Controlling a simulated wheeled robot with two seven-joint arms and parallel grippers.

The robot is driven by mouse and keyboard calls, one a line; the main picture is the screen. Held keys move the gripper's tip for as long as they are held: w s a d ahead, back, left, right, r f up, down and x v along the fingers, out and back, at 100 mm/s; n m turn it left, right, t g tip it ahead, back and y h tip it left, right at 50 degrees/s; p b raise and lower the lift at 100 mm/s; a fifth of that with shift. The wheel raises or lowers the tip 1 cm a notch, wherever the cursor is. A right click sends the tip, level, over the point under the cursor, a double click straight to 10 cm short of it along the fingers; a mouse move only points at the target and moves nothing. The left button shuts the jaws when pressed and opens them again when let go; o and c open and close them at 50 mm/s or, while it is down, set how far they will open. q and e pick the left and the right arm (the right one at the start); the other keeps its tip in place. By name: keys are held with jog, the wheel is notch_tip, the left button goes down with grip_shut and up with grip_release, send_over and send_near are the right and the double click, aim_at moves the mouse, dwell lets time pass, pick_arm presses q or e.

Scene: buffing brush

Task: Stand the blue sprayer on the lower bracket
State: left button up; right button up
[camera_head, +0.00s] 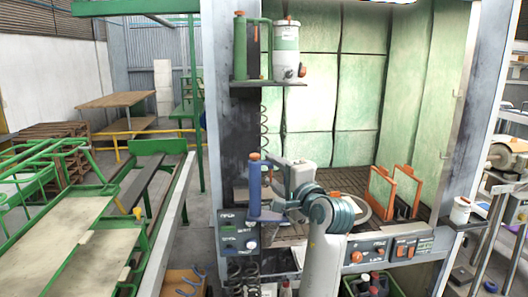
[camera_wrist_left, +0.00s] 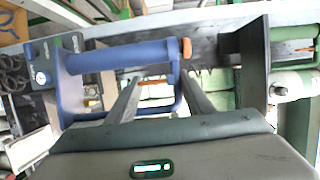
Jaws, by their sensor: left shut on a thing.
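The blue sprayer (camera_head: 254,187), with an orange cap, is upright in front of the dark post in the head view. It lies sideways in the left wrist view (camera_wrist_left: 120,55). Its foot is at the lower bracket (camera_head: 265,217); I cannot tell whether it rests on it or is just above. My left gripper (camera_wrist_left: 158,85) is shut on the sprayer, its fingers at the blue handle loop. In the head view my wrist and arm come in from the right side of the sprayer and hide part of the bracket. My right gripper is not in view.
Above, a shelf (camera_head: 270,83) bears a green sprayer (camera_head: 240,48) and a white pot (camera_head: 286,50). Orange-framed panels (camera_head: 395,190) stand in the booth at right. A green-framed table is at left.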

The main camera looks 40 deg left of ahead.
pick_arm(q)
jog(key=r+g, duration=0.1)
jog(key=s+a+r+n, duration=0.1)
jog(key=a+r+g, duration=0.1)
jog(key=shift+s+r+n+g+y+p, duration=0.3)
jog(key=shift+s+r+n+y+p, duration=0.05)
jog(key=shift+s+r+n+y, duration=0.05)
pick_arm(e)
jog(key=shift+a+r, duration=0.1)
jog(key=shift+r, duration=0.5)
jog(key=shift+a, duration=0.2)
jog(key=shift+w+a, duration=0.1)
